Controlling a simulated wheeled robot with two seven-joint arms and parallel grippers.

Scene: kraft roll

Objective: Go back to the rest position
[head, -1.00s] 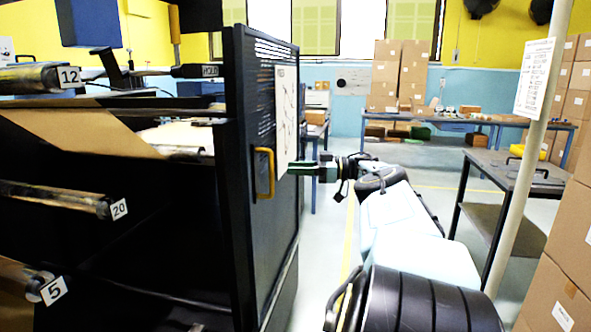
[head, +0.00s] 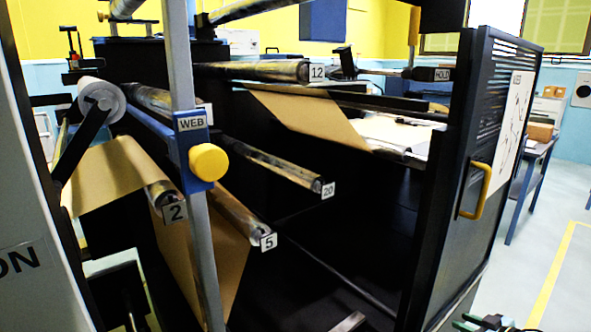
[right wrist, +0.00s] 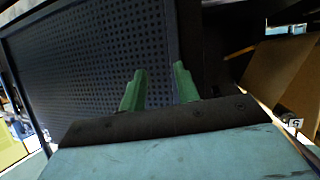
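My right gripper (head: 484,323) shows only in part at the bottom right edge of the head view, low in front of the black door panel. In the right wrist view its two green fingers (right wrist: 160,88) stand apart with nothing between them. They point toward the perforated black panel (right wrist: 90,55); whether they touch it I cannot tell. My left gripper is not in view.
The black machine fills the head view, with numbered rollers such as 20 (head: 280,165) and brown paper (head: 308,118). The panel has a yellow handle (head: 476,190). A grey post (head: 196,260) with a yellow knob (head: 208,162) stands in front. Open floor (head: 565,240) lies at right.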

